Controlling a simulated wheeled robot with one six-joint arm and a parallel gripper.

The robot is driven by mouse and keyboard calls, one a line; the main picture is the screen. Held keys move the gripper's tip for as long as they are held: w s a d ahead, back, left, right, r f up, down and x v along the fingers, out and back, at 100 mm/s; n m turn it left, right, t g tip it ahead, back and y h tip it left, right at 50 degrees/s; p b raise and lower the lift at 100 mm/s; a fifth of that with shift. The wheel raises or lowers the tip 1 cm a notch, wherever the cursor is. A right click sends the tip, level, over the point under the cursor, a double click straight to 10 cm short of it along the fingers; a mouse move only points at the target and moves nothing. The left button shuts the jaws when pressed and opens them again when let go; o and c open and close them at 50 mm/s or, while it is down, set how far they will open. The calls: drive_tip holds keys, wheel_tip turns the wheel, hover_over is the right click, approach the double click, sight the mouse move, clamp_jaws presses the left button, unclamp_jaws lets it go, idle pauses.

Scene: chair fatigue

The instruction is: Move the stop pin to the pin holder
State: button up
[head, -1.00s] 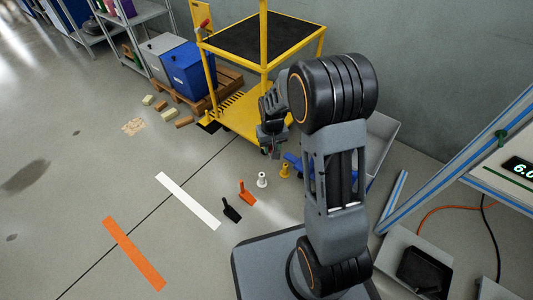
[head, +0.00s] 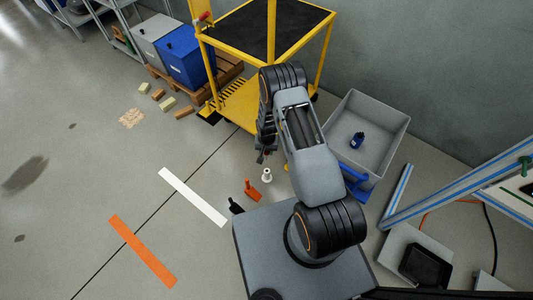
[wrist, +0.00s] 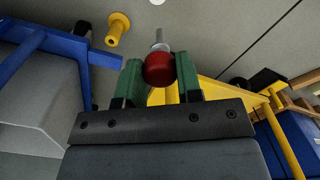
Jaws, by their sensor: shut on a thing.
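My gripper (wrist: 160,84) has its green fingers shut on the stop pin (wrist: 159,68), which has a round dark red knob and a grey metal shank. The knob sits between the fingertips and the shank points away from the wrist. In the head view my gripper (head: 262,154) hangs above the floor in front of the yellow trolley, partly hidden by my arm. A small white flanged piece (head: 267,175) stands on the floor below it. A yellow flanged piece (wrist: 117,28) shows at upper left in the wrist view. I cannot tell which thing is the pin holder.
The yellow trolley (head: 240,101) stands behind my arm. A grey bin (head: 384,103) with a blue object inside is to its right. An orange piece (head: 251,188) and a black one (head: 236,206) lie near my base. Floor at left is mostly clear.

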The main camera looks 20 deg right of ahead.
sight(267, 155)
drive_tip(key=f, duration=0.1)
drive_tip(key=s+f, duration=0.1)
drive_tip(key=f, duration=0.1)
drive_tip(key=shift+s+f+m, duration=0.1)
drive_tip(key=shift+m, duration=0.2)
drive_tip(key=shift+f, duration=0.1)
drive_tip(key=shift+f+b, duration=2.55)
drive_tip(key=shift+f, duration=0.25)
drive_tip(key=shift+f+b, duration=2.7)
drive_tip(key=shift+b, duration=0.05)
drive_tip(key=o, duration=1)
drive_tip(key=shift+c, duration=0.2)
drive_tip(key=shift+r, duration=0.1)
wheel_tip(267, 155, up, 14)
drive_tip(key=p, duration=0.6)
